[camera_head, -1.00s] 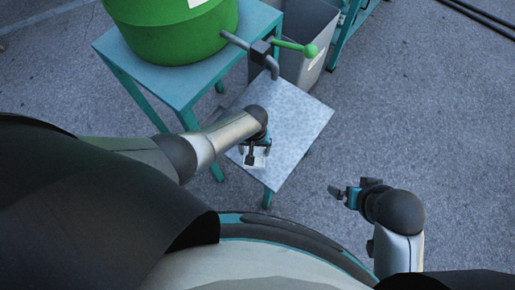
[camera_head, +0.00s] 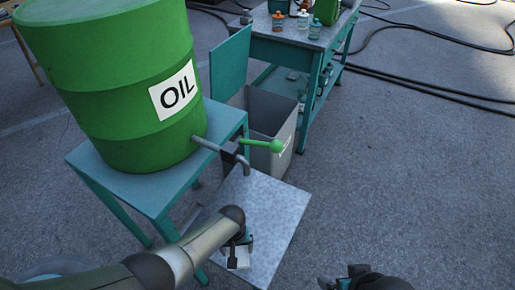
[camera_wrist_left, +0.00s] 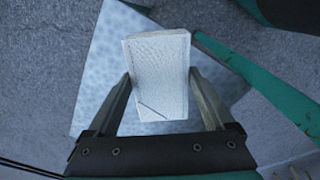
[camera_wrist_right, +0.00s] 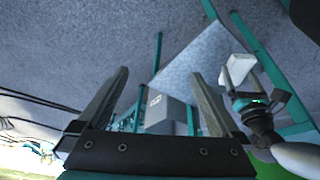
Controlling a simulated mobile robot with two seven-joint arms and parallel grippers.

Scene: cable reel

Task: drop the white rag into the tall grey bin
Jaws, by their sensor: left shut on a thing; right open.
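The white rag (camera_head: 237,258) is a folded, textured block. It also shows in the left wrist view (camera_wrist_left: 158,75), between the two fingers of my left gripper (camera_wrist_left: 163,95). My left gripper (camera_head: 238,250) is shut on it, over the small grey-topped stand.
A green oil drum (camera_head: 120,85) stands on a teal table (camera_head: 85,160), its spout with a green-knobbed lever (camera_head: 268,145) reaching out near the bin. The grey stand top (camera_head: 275,220) is bare. A teal workbench (camera_head: 312,55) with bottles is behind. Open floor lies right.

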